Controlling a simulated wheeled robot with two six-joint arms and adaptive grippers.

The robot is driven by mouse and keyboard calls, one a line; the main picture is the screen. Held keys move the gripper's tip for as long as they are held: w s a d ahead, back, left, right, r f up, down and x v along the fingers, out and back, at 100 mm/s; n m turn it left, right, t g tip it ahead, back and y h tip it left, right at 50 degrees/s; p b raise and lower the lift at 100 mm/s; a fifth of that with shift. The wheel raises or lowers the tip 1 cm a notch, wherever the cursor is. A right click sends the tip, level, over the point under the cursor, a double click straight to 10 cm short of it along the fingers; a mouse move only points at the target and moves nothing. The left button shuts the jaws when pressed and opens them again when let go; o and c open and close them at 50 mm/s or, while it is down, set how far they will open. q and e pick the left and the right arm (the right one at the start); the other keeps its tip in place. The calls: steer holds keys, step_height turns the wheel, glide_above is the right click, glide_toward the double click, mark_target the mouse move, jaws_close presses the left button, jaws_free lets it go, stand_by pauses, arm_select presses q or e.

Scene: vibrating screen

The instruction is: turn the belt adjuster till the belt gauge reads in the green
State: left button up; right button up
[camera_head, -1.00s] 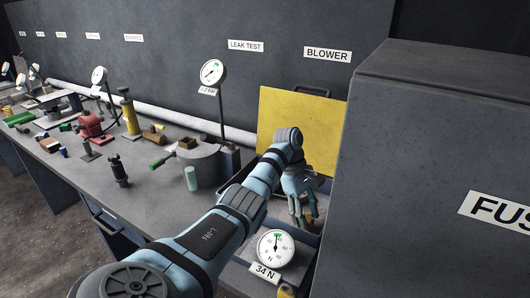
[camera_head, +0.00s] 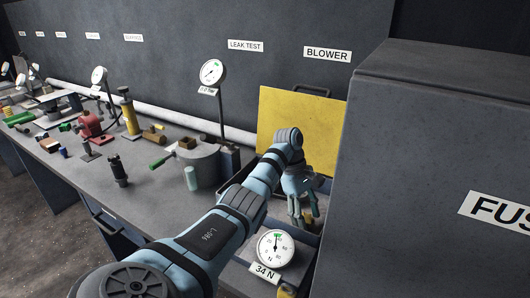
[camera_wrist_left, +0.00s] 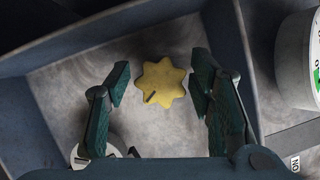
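The belt adjuster is a yellow star-shaped knob (camera_wrist_left: 161,82) with a dark mark, inside a grey open-topped housing (camera_wrist_left: 60,52). In the wrist view my left gripper (camera_wrist_left: 160,84) is open, one finger on each side of the knob with a gap to both. In the head view my left gripper (camera_head: 304,218) points down into the housing below the yellow panel. The belt gauge (camera_head: 276,249) is a white dial with a green band at the top and a label reading 34 N (camera_head: 265,271). Its needle points roughly upward; whether it lies within the green is too small to tell.
A yellow panel (camera_head: 292,122) stands behind the housing. A large grey cabinet (camera_head: 440,170) closes off the right side. A pot (camera_head: 197,165), another gauge (camera_head: 212,72) and several tools stand on the bench at the left.

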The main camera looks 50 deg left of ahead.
arm_select(q)
step_height(320, 180, up, 6)
steer(key=p, duration=0.4)
steer(key=shift+r, duration=0.2)
steer(key=shift+f, duration=0.1)
steer(key=shift+o, duration=1.2)
steer(key=p+v, duration=0.3)
steer(key=v, duration=0.3)
